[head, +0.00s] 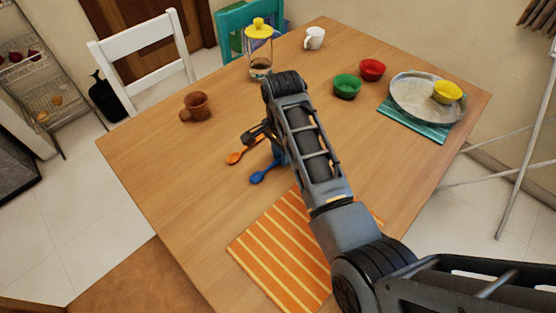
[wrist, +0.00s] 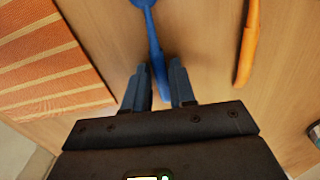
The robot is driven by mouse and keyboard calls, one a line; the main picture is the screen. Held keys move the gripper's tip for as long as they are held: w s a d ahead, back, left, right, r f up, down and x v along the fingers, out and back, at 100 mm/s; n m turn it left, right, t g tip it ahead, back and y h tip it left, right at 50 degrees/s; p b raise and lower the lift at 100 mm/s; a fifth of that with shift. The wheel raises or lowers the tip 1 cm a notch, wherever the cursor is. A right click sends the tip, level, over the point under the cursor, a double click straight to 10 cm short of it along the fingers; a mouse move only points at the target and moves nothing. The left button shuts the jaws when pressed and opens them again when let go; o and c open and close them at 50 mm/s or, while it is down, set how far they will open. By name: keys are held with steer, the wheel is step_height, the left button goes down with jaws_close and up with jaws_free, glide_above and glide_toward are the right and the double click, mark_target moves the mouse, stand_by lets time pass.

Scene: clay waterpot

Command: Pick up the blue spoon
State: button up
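The blue spoon (head: 264,173) lies on the wooden table, its bowl toward the front left and its handle partly hidden by my arm. In the wrist view the blue spoon (wrist: 154,45) runs down between the fingers of my gripper (wrist: 160,72). The fingers are apart, one on each side of the handle's end, with a gap visible on both sides. I cannot tell the exact height of the fingertips above the table. In the head view my arm mostly hides the gripper.
An orange spoon (head: 240,153) lies close beside the blue one, and it also shows in the wrist view (wrist: 248,45). A striped orange mat (head: 268,262) lies nearer.

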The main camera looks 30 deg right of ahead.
jaws_close()
steer(key=shift+r, duration=0.1)
